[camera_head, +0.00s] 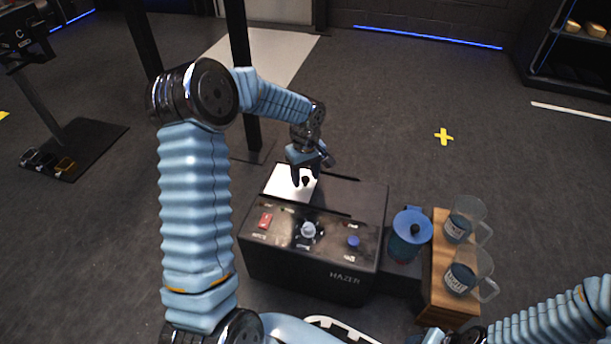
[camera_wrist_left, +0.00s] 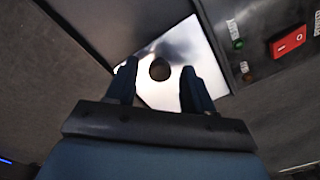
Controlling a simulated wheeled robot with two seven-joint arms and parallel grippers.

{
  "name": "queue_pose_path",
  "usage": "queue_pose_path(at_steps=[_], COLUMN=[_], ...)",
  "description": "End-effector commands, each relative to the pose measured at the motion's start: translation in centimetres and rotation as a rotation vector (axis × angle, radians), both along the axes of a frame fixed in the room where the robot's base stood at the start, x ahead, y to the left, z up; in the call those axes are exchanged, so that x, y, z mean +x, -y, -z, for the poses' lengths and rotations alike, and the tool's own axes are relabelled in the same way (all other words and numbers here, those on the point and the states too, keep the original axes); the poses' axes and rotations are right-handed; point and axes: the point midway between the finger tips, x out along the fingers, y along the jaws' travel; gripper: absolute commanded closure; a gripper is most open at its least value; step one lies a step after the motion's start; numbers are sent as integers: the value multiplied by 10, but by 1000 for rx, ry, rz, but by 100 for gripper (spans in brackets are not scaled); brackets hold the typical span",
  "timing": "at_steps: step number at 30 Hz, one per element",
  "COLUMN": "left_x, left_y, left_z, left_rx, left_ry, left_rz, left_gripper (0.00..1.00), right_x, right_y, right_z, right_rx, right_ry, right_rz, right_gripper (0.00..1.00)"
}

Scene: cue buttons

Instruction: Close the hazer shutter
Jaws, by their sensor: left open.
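The hazer (camera_head: 345,277) is a black box on the floor area in front of me, with its name on the front. A shiny pale shutter plate (camera_head: 285,184) lies on the left of its top, with a dark round knob (camera_head: 305,181). The plate (camera_wrist_left: 200,62) and knob (camera_wrist_left: 160,69) also show in the left wrist view. My left gripper (camera_head: 304,178) is open over the plate, its fingertips (camera_wrist_left: 157,82) on either side of the knob. Whether they touch it I cannot tell. My right arm shows at the lower right; its gripper is not clearly visible.
The hazer's panel has a red switch (camera_head: 265,220), a pale knob (camera_head: 308,230) and a blue button (camera_head: 353,242). To its right stand a blue-lidded canister (camera_head: 408,236) and a wooden stand (camera_head: 439,282) with two clear mugs (camera_head: 465,220). A dark post rises behind the hazer.

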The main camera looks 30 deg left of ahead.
Motion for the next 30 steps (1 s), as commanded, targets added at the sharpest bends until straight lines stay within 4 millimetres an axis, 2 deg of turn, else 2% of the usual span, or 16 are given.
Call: queue_pose_path(at_steps=[7, 18, 25, 30], left_x=[0, 0, 0, -2], left_y=[0, 0, -1, -9], left_z=[1, 1, 0, 0], left_rx=[0, 0, 0, 1], left_ry=[0, 0, 0, -1], left_rz=[0, 0, -1, -2], left_gripper=[48, 100, 100, 100], right_x=[0, 0, 0, 0], right_y=[0, 0, 0, 0], right_z=[0, 0, 0, -3], right_rx=[0, 0, 0, 0], right_ry=[0, 0, 0, 0], right_rz=[0, 0, 0, 0], right_gripper=[57, 57, 57, 57])
